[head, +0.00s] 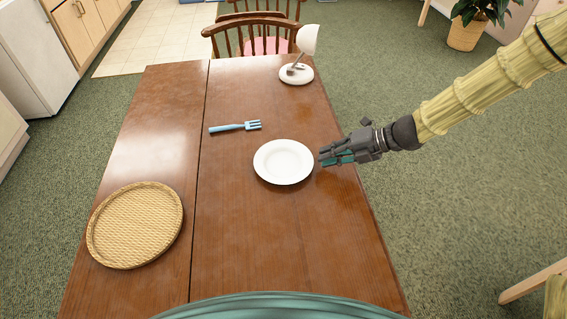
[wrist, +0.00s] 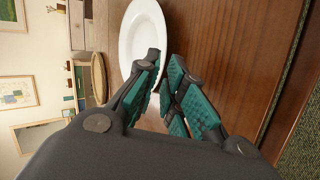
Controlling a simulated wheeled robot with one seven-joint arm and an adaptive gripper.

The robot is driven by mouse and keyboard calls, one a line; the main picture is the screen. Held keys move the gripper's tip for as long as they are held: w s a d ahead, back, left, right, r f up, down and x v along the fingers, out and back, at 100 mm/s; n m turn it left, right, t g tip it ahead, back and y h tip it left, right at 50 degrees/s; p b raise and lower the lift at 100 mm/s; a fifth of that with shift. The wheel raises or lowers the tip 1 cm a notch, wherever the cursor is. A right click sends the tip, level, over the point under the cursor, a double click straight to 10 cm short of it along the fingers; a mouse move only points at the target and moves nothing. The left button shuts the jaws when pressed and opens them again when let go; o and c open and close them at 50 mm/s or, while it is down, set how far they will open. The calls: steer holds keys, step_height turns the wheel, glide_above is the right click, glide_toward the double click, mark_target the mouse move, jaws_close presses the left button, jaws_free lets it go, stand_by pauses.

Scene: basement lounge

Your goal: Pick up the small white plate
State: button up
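The small white plate (head: 284,162) lies flat on the brown wooden table, near the middle. My gripper (head: 322,158) is just right of the plate's right rim, over the table's right side. In the wrist view the plate (wrist: 143,28) is just beyond the fingertips, and part of its rim is hidden behind the fingers. My gripper (wrist: 164,57) is open by a narrow gap between its teal-padded fingers, with nothing held between them. I cannot tell whether a fingertip touches the rim.
A round woven tray (head: 136,224) lies at the left front. A white lamp (head: 307,40) stands at the far end, near a wooden chair (head: 235,38). The table around the plate is clear.

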mark_target(314, 168)
steer(key=x, duration=0.3)
steer(key=shift+s+a+f, duration=0.2)
steer(key=shift+s+f, duration=0.05)
steer(key=shift+s, duration=0.05)
steer(key=shift+w+a+f, duration=0.1)
steer(key=shift+a+f, duration=0.2)
steer(key=shift+a, duration=0.2)
jaws_close()
steer(key=shift+r, duration=0.1)
